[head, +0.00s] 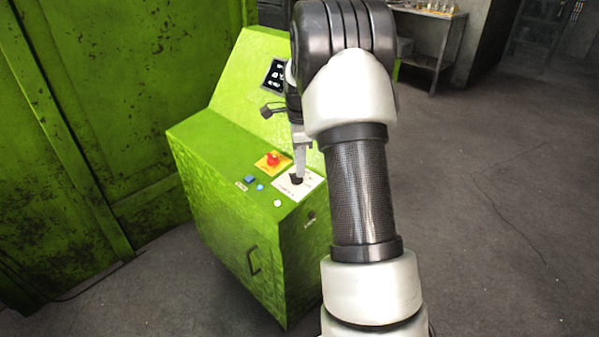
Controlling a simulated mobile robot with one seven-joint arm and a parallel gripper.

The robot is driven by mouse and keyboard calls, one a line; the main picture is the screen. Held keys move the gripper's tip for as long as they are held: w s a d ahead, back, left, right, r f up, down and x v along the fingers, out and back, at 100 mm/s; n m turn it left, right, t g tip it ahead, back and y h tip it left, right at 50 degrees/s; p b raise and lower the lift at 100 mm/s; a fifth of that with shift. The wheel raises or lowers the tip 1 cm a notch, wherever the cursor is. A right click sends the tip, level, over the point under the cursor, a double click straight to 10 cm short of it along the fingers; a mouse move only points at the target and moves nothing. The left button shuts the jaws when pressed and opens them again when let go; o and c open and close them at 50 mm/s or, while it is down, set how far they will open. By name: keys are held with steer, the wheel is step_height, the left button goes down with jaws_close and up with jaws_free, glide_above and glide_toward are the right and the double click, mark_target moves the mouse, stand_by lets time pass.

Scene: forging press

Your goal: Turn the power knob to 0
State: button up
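The power knob (296,179) is a small black knob on a white plate (286,190) at the right of the green console's sloping top. My gripper (298,176) points down at the knob, with its fingertips at or just above it. My arm comes from the lower right and hides part of the console's right side. The fingers look close together, but I cannot tell whether they grip the knob. The knob's setting is too small to read.
The green console (225,215) also carries a red emergency button (272,158) on a yellow plate, a blue button (250,180), a white button (277,203) and a dark screen (274,74). A green press wall stands at left. A table (432,30) stands behind. Floor at right is clear.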

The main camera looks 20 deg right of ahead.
steer(key=shift+w+f, duration=0.1)
steer(key=shift+f, duration=1.1)
jaws_close()
